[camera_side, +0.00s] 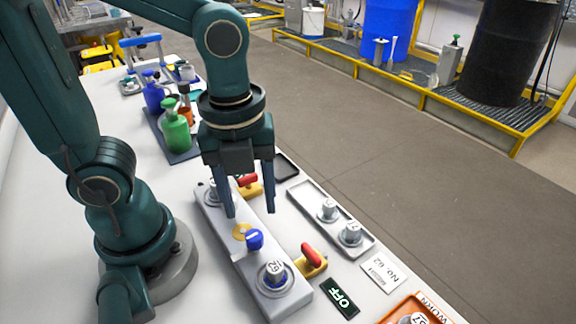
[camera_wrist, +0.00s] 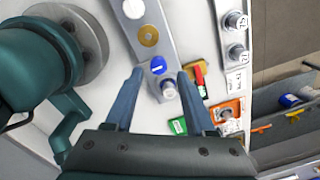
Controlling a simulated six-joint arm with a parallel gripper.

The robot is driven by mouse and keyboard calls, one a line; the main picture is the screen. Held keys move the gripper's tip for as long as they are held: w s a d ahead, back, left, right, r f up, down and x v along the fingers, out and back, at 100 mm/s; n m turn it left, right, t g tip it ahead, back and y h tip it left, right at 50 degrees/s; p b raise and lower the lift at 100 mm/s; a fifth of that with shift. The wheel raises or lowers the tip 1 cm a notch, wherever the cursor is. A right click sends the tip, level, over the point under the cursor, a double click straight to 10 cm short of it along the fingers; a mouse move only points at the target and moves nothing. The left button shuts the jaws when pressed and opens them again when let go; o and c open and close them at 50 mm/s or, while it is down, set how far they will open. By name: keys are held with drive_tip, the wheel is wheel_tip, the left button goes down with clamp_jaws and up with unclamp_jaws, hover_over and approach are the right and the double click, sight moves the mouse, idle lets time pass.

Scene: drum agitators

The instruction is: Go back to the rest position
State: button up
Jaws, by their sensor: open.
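My gripper (camera_side: 250,212) hangs above the grey block (camera_side: 221,235), its two fingers spread and nothing between them. In the wrist view, my gripper (camera_wrist: 160,72) has its tips on either side of the blue knob (camera_wrist: 158,65), which appears below them. In the side view the blue knob (camera_side: 254,238) stands on the block between a brass disc (camera_side: 241,231) and a marked silver cylinder (camera_side: 274,270) at the near end.
Right of the block are two yellow clamps with red handles (camera_side: 313,258), a tray with two silver cylinders (camera_side: 350,232), an OFF sign (camera_side: 340,298) and an orange WORN tray (camera_side: 436,310). Green (camera_side: 176,130) and blue (camera_side: 153,95) bottles stand farther back. A clear floor lies beyond the table.

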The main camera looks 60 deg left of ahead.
drive_tip(key=a+r+n+t, duration=0.1)
drive_tip(key=n, duration=0.6)
drive_tip(key=a+r+n+t, duration=0.1)
drive_tip(key=r+n+t, duration=0.1)
drive_tip(key=n, duration=0.6)
drive_tip(key=a+r+n+t, duration=0.1)
drive_tip(key=n+t, duration=0.1)
drive_tip(key=n, duration=0.6)
drive_tip(key=shift+w+a+r, duration=0.3)
drive_tip(key=shift+a, duration=0.1)
